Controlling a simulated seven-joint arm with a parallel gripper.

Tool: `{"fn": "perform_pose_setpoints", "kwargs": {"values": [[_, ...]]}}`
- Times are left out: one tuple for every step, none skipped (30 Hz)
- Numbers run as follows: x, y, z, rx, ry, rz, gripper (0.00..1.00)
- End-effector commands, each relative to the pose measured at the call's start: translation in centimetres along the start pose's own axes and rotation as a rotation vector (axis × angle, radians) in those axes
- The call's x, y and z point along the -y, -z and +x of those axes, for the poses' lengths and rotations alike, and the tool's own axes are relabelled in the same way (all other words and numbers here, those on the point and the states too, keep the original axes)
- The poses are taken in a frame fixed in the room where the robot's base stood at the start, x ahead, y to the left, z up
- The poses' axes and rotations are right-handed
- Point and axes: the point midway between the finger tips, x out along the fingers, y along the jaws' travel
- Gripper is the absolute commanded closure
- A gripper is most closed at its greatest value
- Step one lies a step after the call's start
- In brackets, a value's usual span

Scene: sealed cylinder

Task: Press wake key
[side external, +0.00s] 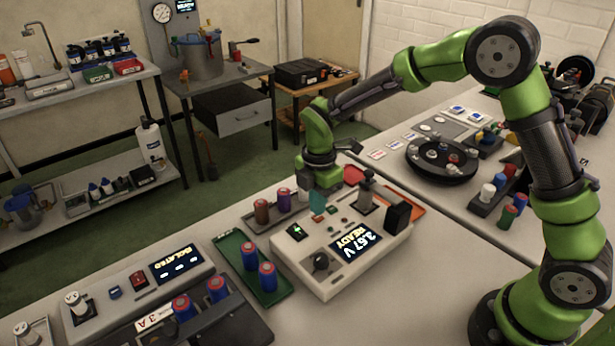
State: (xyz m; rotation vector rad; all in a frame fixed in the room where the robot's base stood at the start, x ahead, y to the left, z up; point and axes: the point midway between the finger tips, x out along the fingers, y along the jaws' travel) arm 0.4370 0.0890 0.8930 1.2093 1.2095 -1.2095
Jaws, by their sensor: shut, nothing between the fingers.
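My gripper (318,204) points down over the back of the white tester (330,285) and looks shut and empty. The tester has a dark display (355,241) reading 3.67 V READY, a black knob (321,262) and a small dark key with a bright green symbol (297,231). No label lets me tell which one is the wake key. The gripper's tip is small here, and I cannot tell whether it touches the panel.
A green tray (236,275) with blue-and-red cylinders stands left of the tester. A black block (398,217) and a clamp-like post (366,190) rise from its right side. Another panel with a display (175,264) lies at the front left. A round black tray (442,172) stands at right.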

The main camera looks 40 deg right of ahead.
Motion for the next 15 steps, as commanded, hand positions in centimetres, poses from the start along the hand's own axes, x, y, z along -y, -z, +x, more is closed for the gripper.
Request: {"fn": "perform_pose_setpoints", "kwargs": {"values": [[0.03,0.01,0.55,0.000,0.002,0.000,1.00],[0.01,0.01,0.78,0.000,0.001,0.000,1.00],[0.01,0.00,1.01,0.001,0.001,0.001,1.00],[0.00,-0.01,1.13,0.001,0.001,0.001,1.00],[-0.01,-0.01,1.23,0.001,0.000,0.001,1.00],[-0.02,-0.01,1.31,0.001,-0.001,0.001,1.00],[-0.03,-0.01,1.35,0.000,-0.001,0.000,1.00],[-0.03,-0.01,1.37,0.000,-0.001,0.000,1.00],[-0.03,-0.01,1.38,0.000,-0.001,0.000,1.00],[-0.03,-0.01,1.37,0.000,-0.001,0.000,1.00],[-0.03,-0.01,1.37,0.000,-0.001,0.000,1.00],[-0.03,-0.01,1.36,0.000,-0.001,0.000,1.00],[-0.03,-0.01,1.36,0.000,-0.001,0.000,1.00],[-0.02,-0.01,1.36,0.000,-0.001,0.000,1.00],[-0.02,-0.01,1.37,0.000,-0.001,0.000,1.00]]}}
